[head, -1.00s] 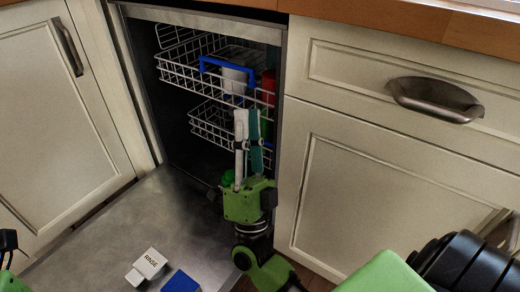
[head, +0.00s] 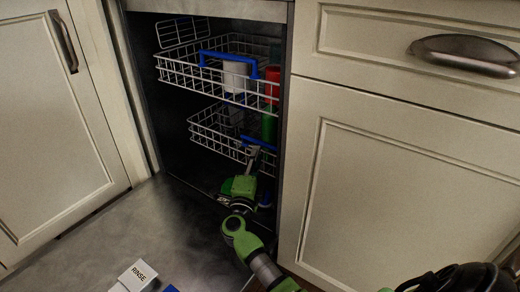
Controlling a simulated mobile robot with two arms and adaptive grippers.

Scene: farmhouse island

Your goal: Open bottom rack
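The dishwasher is open, with its door (head: 140,225) folded down in front. The bottom rack (head: 205,135) is a white wire basket inside the cavity, with a blue handle (head: 262,143) at its front right. My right gripper (head: 254,157) reaches into the opening, its fingers up at the front of the bottom rack just by the blue handle. Whether the fingers are around the handle or only touching it, and how far apart they are, I cannot tell. My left gripper is out of view.
The top rack (head: 175,74), with its own blue handle (head: 226,56), sits above and holds a white container (head: 235,76) and a red item (head: 272,82). A green item (head: 269,127) is lower right. A block marked RINSE (head: 138,274) lies on the door. Cabinets flank the opening.

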